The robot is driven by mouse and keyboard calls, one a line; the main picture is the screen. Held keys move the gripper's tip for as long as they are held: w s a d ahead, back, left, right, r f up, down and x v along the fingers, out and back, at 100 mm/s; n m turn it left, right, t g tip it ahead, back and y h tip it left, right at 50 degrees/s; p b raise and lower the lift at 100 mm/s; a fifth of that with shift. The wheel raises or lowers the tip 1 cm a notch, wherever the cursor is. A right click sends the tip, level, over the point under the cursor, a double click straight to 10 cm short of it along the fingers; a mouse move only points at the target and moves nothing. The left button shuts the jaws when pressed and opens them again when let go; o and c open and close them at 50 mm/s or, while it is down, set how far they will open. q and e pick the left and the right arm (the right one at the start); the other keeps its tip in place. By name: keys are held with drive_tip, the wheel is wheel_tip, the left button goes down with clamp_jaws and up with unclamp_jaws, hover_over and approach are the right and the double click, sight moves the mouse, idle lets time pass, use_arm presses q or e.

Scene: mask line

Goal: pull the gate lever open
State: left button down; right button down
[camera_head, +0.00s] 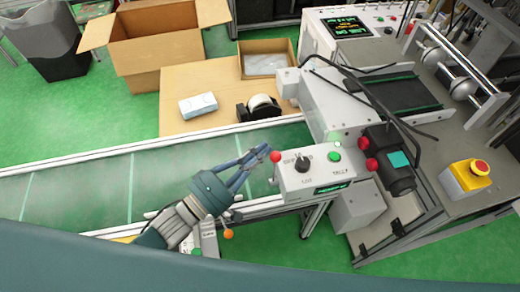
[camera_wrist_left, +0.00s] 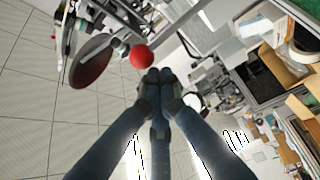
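The gate lever shows as a red ball knob (camera_head: 275,157) at the left end of the white control box (camera_head: 316,180); its rod is hard to make out. My left gripper (camera_head: 264,150) reaches over the green conveyor belt, its fingertips close to the left of the red knob. In the left wrist view the fingertips (camera_wrist_left: 157,77) meet, with nothing visible between them. There the red knob (camera_wrist_left: 142,57) appears just beyond and slightly left of the tips; whether they touch it is unclear. My right gripper is not in view.
The control box carries a black dial and a green button (camera_head: 334,156). An orange ball (camera_head: 229,233) is below my left gripper. A white mask pack (camera_head: 198,106) lies on the board behind the belt (camera_head: 80,185).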

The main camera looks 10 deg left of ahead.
use_arm(q)
drive_tip(key=shift+s+d+m, duration=0.1)
drive_tip(key=shift+s+m, duration=0.2)
drive_tip(key=shift+s+d, duration=0.1)
drive_tip(key=shift+s, duration=0.05)
drive_tip(key=s+d+f+m+h+b, duration=0.2)
drive_tip(key=s+m+h+b, duration=0.1)
drive_tip(key=s+m+b, duration=0.1)
drive_tip(key=s+d+f+m+g+h+b, duration=0.1)
drive_tip(key=s+f+m+h+b, duration=0.1)
drive_tip(key=s+m+b, duration=0.3)
drive_tip(key=shift+s+d+f+m+h, duration=0.15)
drive_tip(key=shift+s+d+m+h, duration=0.25)
drive_tip(key=shift+s+m+h, duration=0.75)
drive_tip(key=shift+w+m+y, duration=0.25)
drive_tip(key=shift+w+y, duration=0.1)
